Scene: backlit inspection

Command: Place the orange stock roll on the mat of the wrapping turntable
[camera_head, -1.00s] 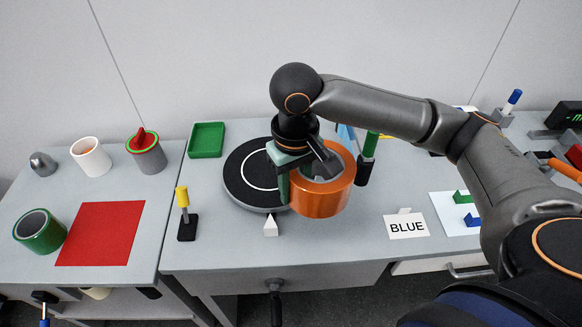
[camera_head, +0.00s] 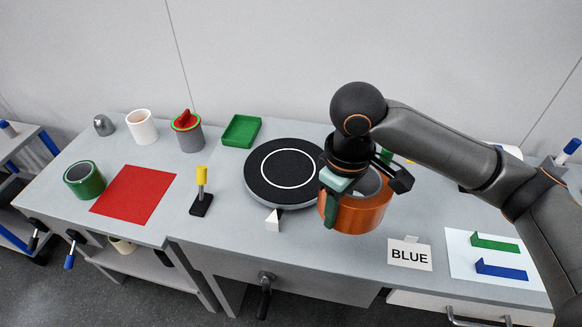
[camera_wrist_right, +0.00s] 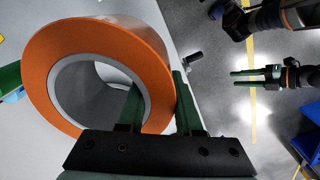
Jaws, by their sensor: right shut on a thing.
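The orange stock roll (camera_head: 368,216) hangs upright at the right front edge of the wrapping turntable, its hole facing up. My right gripper (camera_head: 336,200) is shut on the roll's wall. In the right wrist view the gripper (camera_wrist_right: 158,100) has one green finger inside the hole and one outside the roll (camera_wrist_right: 97,38). The turntable's black mat (camera_head: 258,180) with its white ring is bare. The roll overlaps the turntable's edge in the picture; its height above the table is unclear. My left gripper (camera_wrist_right: 246,78) shows only in the right wrist view, its fingers apart and empty.
A white wedge (camera_head: 273,220) stands at the turntable's front. A yellow-topped post (camera_head: 201,188) is to its left, a green tray (camera_head: 241,131) behind. A BLUE sign (camera_head: 409,254) stands to the right of the roll. A red mat (camera_head: 135,193) lies at the left.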

